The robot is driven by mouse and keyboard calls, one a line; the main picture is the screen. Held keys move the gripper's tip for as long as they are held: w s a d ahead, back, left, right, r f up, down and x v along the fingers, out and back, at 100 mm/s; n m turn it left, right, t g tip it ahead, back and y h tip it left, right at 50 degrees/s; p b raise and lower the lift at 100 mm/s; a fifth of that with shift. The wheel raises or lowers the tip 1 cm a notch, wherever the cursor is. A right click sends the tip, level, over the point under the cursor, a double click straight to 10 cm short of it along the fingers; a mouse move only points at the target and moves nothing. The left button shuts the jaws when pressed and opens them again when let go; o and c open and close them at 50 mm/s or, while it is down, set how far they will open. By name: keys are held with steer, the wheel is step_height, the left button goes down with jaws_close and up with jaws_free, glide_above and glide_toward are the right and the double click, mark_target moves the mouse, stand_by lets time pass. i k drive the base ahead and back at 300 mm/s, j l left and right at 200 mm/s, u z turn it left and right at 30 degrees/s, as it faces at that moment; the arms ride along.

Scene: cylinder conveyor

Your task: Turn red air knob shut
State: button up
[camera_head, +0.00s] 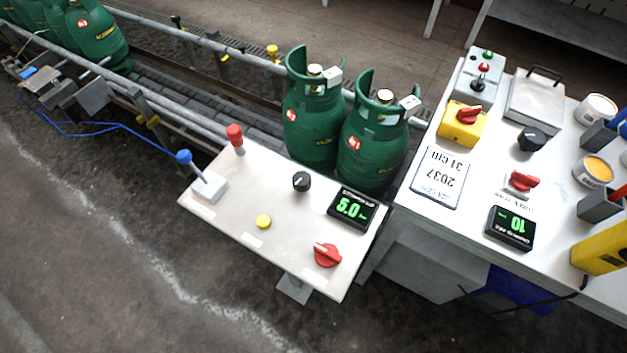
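Several red knobs are in view, and I cannot read a label that tells which is the air knob. One red knob (327,254) sits at the front right of the small white control panel (225,215), with a pale mark on its handle. A second red knob (522,181) is on the white table at the right, just behind a display reading 10 (511,228). A third red knob (469,115) is on top of a yellow box (462,126). My gripper is not in view.
The panel also carries a blue-topped lever (184,157), red-topped lever (235,135), black knob (301,181), yellow button (264,221) and display (351,208). Green gas cylinders (313,118) stand close behind on the conveyor. The floor in front (90,240) is clear.

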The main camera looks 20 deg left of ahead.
mark_target(327, 255)
steer(key=u, duration=0.7)
steer(key=l+z, duration=0.25)
steer(key=z, duration=0.15)
steer(key=l+z, duration=0.35)
steer(key=k+j, duration=0.05)
steer(key=j, duration=0.05)
